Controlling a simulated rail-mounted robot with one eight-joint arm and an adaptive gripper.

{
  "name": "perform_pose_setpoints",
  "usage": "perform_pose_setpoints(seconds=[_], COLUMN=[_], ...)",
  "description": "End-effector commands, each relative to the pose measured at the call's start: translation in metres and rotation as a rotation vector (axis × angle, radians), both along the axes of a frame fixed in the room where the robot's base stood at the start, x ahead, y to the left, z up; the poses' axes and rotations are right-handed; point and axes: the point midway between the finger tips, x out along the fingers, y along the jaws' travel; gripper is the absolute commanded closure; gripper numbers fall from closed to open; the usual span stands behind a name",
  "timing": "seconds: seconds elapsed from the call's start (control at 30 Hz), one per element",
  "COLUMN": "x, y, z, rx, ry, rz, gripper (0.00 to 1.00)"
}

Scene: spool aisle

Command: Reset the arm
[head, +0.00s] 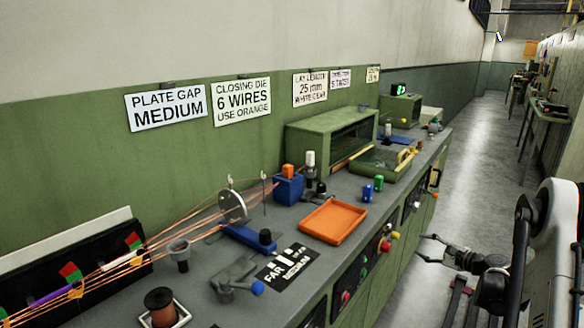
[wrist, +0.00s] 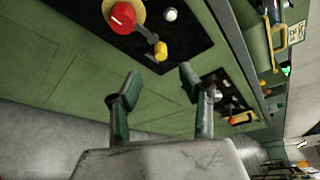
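My gripper (head: 424,248) is in the aisle at the right of the head view, beside the front of the green bench and below its top. In the wrist view my gripper (wrist: 158,82) has its two green-padded fingers spread apart, with nothing between them. Beyond the fingers are the green cabinet front (wrist: 60,65) and a black panel with a red knob (wrist: 122,18) and a yellow-tipped lever (wrist: 160,50). The fingers look apart from the panel.
The bench top holds an orange tray (head: 333,222), blue and green blocks (head: 367,193), a blue die block (head: 288,188) with an orange piece, and a green open-fronted box (head: 330,135). Copper wires run through a perforated disc (head: 232,206). The aisle floor (head: 470,150) is clear farther back.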

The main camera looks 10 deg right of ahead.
Motion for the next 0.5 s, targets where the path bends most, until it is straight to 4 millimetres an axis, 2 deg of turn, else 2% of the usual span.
perform_pose_setpoints(seconds=[0.27,0.5], x=[0.002,-0.014], y=[0.061,0.119], z=[0.066,0.120], rx=[-0.173,-0.351], ry=[0.048,0.084], rz=[0.074,0.152], gripper=[0.61,0.61])
